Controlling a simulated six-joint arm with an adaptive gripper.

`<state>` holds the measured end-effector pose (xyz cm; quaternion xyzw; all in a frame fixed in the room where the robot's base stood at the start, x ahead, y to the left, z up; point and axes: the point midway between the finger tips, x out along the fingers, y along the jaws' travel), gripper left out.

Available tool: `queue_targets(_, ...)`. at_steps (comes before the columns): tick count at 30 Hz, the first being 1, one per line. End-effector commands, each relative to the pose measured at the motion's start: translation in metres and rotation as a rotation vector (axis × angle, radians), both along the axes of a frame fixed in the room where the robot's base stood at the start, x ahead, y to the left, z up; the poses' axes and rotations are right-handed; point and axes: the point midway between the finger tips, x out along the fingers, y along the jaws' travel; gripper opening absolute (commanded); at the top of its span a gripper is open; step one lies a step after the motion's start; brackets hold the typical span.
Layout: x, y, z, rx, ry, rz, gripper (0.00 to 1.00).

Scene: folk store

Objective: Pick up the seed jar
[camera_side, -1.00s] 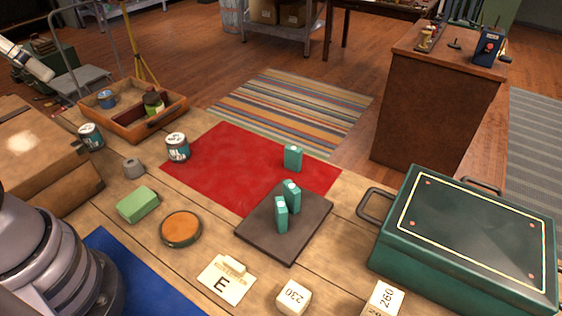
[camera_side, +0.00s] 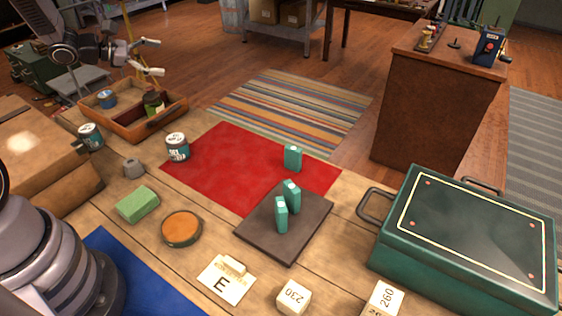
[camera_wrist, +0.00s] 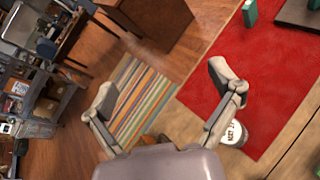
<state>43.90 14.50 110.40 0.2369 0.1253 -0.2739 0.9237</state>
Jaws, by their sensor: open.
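I cannot tell for certain which container is the seed jar. A white-labelled jar (camera_side: 178,148) stands upright at the left edge of the red mat; a similar jar shows in the wrist view (camera_wrist: 234,133), partly behind a finger. Another labelled jar (camera_side: 90,137) stands farther left. A dark green jar (camera_side: 154,104) and a blue tin (camera_side: 107,99) are in the wooden tray (camera_side: 145,131). My gripper (camera_side: 153,56) is open and empty, in the air above the tray's back area. Its two spread fingers show in the wrist view (camera_wrist: 165,85).
Teal boxes stand on the red mat (camera_side: 225,150) and the dark slab (camera_side: 262,235). A grey weight (camera_side: 134,168), green block (camera_side: 138,205) and round orange-topped dish (camera_side: 181,229) sit nearer. A green case (camera_side: 465,235) fills the right. The mat's middle is clear.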

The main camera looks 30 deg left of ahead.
Motion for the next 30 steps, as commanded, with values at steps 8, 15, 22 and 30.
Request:
queue_targets(8, -0.023, 0.164, -0.140, -0.322, 0.065, 0.699, 0.90)
queue_targets(15, -0.037, 0.198, -0.180, -0.376, 0.075, 0.871, 0.90)
queue_targets(22, 0.005, 0.207, -0.197, -0.374, 0.074, 0.868, 0.90)
queue_targets(30, 0.033, 0.213, -0.208, -0.376, 0.075, 0.869, 0.90)
